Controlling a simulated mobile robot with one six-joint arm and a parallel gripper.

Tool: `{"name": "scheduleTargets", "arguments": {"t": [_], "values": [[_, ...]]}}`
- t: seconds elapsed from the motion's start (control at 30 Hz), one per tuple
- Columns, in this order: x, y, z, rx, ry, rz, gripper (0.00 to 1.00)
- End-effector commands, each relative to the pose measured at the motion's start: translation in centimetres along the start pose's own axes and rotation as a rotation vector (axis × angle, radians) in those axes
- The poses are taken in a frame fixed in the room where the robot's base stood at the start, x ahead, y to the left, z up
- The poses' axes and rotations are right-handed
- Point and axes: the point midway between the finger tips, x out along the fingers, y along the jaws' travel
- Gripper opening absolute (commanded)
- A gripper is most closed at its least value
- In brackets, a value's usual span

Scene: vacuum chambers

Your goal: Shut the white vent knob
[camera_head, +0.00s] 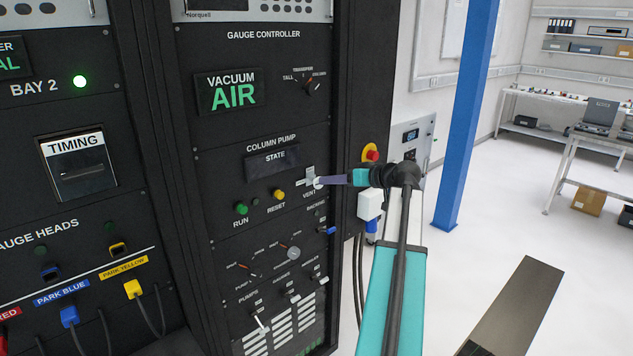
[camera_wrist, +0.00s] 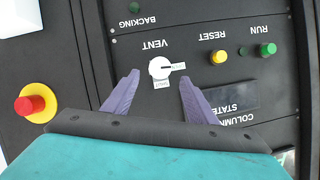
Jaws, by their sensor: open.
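The white vent knob (camera_wrist: 159,68) is round and sits on the black column pump panel under the upside-down word VENT in the wrist view. A dark pointer line on it runs toward the right. Small white tags sit at its right and below it; their words are too small to read surely. My gripper (camera_wrist: 160,79) is open, with its purple fingers spread to the left and right of the knob. I see no clear contact. In the head view my gripper (camera_head: 317,182) reaches the panel at the vent knob (camera_head: 309,176) and partly hides it.
A green RUN button (camera_head: 241,208) and a yellow RESET button (camera_head: 279,194) lie left of the knob in the head view. A red emergency button (camera_head: 372,155) on yellow stands to the right. More knobs and switches lie below. Open floor lies right of the rack.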

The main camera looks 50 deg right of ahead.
Motion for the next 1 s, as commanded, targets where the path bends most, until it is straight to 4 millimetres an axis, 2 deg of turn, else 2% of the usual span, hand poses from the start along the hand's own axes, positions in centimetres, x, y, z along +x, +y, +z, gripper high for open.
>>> {"name": "scheduleTargets", "arguments": {"t": [0.3,0.5,0.7,0.97,1.0], "values": [[4.7,-0.1,-0.2,0.002,-0.002,-0.002,0.52],[6.7,0.0,-0.2,0.000,-0.001,-0.001,0.52],[7.6,0.0,0.0,0.000,-0.001,0.000,0.52],[7.7,0.0,0.0,0.000,0.000,0.001,0.52],[7.6,0.0,0.0,0.000,0.000,0.000,0.47]]}}
